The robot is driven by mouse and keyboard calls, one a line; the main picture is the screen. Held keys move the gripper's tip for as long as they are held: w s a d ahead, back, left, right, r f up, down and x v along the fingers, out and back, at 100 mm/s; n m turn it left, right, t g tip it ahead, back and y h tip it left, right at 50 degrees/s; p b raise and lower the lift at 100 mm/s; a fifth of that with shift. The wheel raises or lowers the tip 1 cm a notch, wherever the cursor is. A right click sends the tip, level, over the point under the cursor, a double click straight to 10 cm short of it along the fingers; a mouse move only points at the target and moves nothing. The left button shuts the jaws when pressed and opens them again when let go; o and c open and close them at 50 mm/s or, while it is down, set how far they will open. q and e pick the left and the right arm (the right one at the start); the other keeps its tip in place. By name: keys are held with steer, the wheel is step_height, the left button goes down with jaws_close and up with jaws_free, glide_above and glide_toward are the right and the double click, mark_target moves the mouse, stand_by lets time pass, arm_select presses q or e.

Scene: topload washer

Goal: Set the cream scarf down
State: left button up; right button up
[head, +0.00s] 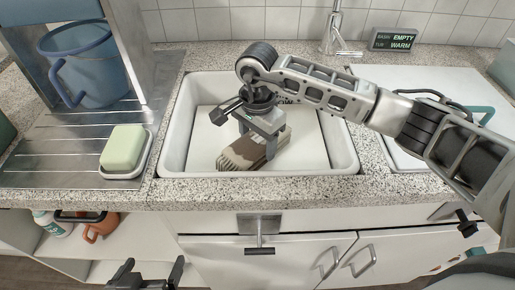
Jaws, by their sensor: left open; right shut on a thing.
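The cream scarf (238,157) is a folded bundle with brown and cream bands and a fringed end at lower left. It is low in the white sink basin (325,150), and looks to be at or close to the basin floor; I cannot tell if it touches. My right gripper (259,146) points down into the basin with its fingers shut on the scarf, hiding part of its top. My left gripper (150,273) is open and empty at the bottom edge of the view, in front of the cabinets and below the counter.
A green soap bar on a white dish (128,170) stands left of the sink. A blue bucket (92,68) is behind it on the metal drainer. The faucet (334,32) and a small display reading EMPTY, WARM (393,40) are behind. A white lid (438,88) lies right of the sink.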

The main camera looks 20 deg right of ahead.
step_height(320, 180, down, 3)
steer(key=shift+f, duration=0.15)
steer(key=shift+o, duration=0.2)
steer(key=shift+f, duration=0.25)
steer(key=o, duration=1)
steer(key=shift+r, duration=0.1)
